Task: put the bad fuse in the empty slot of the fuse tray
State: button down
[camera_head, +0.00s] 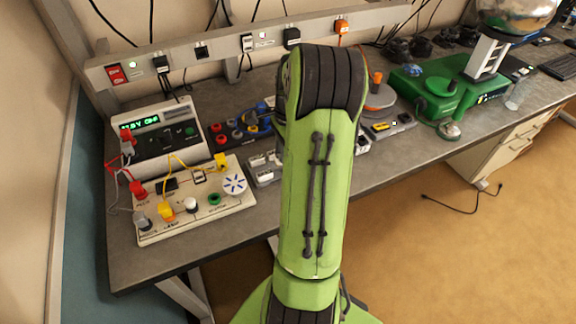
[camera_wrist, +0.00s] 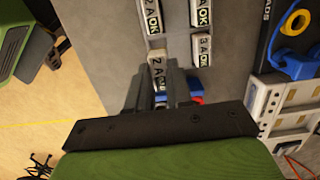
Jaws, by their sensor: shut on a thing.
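My gripper (camera_wrist: 160,88) shows in the wrist view, its fingers shut on a small pale fuse (camera_wrist: 157,66) with a "2 A" label. The lower part of that label is hard to read between the fingers. Another fuse marked 2 A OK (camera_wrist: 151,16) lies ahead on the grey bench. Two fuses marked 3 A OK lie to its right, one (camera_wrist: 201,12) above the other (camera_wrist: 201,49). My arm hides the gripper there.
A white circuit board (camera_head: 190,222) with knobs and clip leads and a meter (camera_head: 158,138) stand at the left. A green machine (camera_head: 436,96) stands at the right. A dark tray with a blue ring lead (camera_wrist: 291,50) adjoins the slotted tray. Something red and blue (camera_wrist: 194,88) is partly hidden by my fingers.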

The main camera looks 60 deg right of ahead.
aim_at(265, 176)
notch_tip(265, 176, down, 4)
jog(key=shift+f+b, duration=0.25)
jog(key=shift+b, duration=0.1)
jog(key=shift+f, duration=0.2)
jog(key=c, duration=1)
grip_release()
jog(key=shift+r, duration=0.1)
